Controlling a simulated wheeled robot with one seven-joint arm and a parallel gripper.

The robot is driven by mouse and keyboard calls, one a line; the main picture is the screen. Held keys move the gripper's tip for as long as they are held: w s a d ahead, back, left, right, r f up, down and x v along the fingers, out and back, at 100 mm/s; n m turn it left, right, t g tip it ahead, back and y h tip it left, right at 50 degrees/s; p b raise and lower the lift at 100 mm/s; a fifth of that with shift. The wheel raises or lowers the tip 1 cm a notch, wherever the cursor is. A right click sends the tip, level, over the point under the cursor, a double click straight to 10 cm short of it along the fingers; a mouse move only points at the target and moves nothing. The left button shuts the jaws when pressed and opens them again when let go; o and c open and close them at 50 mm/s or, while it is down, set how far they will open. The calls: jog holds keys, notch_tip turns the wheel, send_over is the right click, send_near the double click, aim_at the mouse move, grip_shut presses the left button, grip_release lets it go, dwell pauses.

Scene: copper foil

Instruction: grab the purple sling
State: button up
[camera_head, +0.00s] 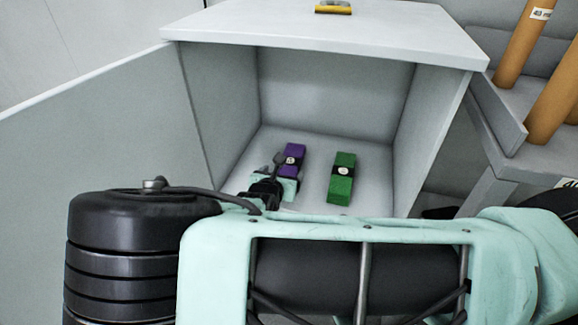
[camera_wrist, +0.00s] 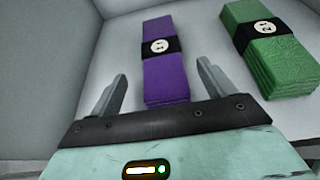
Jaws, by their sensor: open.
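The purple sling (camera_head: 294,153) is a folded bundle with a black band and a round white label. It lies on the floor of an open grey cabinet (camera_head: 330,28). In the wrist view the purple sling (camera_wrist: 167,75) stands out just beyond and between my fingers. My gripper (camera_wrist: 161,85) is open and empty, with one finger on each side of the sling's near end. In the head view my gripper (camera_head: 278,175) is inside the cabinet at the sling's near end, partly hidden by my arm. Whether the fingers touch the sling cannot be told.
A green folded sling (camera_head: 342,178) lies to the right of the purple one, with a gap between them. The cabinet door (camera_head: 100,145) is open to the left. A yellow object (camera_head: 333,8) lies on the cabinet top. Brown tubes (camera_head: 522,45) stand on the right.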

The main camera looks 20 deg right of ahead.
aim_at(288, 167)
jog(key=b+x, duration=0.1)
jog(key=x, duration=0.4)
jog(key=shift+d+b, duration=0.1)
jog(key=shift+b, duration=0.2)
jog(key=shift+r, duration=0.1)
jog(key=c, duration=1.3)
